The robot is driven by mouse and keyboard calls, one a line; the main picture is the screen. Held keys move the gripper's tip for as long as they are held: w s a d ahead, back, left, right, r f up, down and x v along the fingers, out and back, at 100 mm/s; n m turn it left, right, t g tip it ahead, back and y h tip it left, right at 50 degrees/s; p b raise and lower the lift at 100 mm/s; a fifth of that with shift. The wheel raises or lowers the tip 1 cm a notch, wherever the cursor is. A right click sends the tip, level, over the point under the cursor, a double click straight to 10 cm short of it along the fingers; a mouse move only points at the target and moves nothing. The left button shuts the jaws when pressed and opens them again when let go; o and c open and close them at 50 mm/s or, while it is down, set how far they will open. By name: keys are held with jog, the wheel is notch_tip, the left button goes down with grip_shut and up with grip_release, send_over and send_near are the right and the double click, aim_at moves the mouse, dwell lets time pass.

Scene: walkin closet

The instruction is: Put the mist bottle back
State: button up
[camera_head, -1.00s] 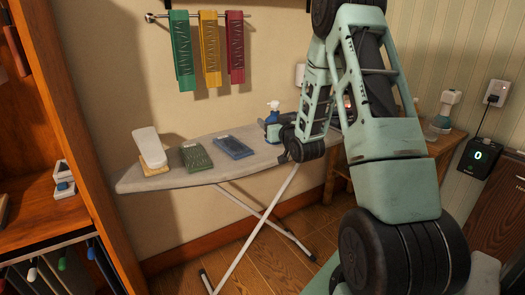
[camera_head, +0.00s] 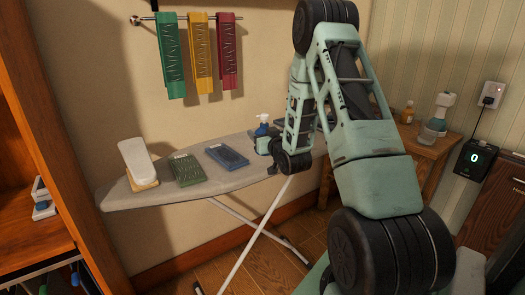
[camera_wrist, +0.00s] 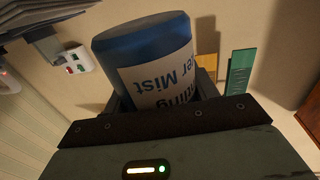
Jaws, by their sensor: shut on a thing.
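The mist bottle (camera_head: 262,132) is blue with a pale label and a pump top. In the head view it stands upright at the right part of the ironing board (camera_head: 125,198), partly hidden by my arm. In the wrist view the bottle (camera_wrist: 160,65) fills the middle, its label reading "Mist" upside down. My gripper (camera_wrist: 160,98) is shut on it. In the head view my fingertips are mostly hidden behind my wrist. I cannot tell whether the bottle touches the board.
A white iron-like item (camera_head: 137,160), a green pad (camera_head: 187,169) and a blue pad (camera_head: 227,156) lie on the board. A wooden side table (camera_head: 425,146) at right holds an amber bottle (camera_head: 408,112) and a white-topped container (camera_head: 437,120). Coloured cloths (camera_head: 200,55) hang on the wall.

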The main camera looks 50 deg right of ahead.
jog(key=shift+f, duration=2.45)
jog(key=shift+f, duration=0.2)
jog(key=o, duration=1.3)
jog(key=shift+r, duration=0.1)
jog(key=p+v, duration=0.6)
jog(key=v, duration=1.1)
jog(key=shift+s, duration=0.15)
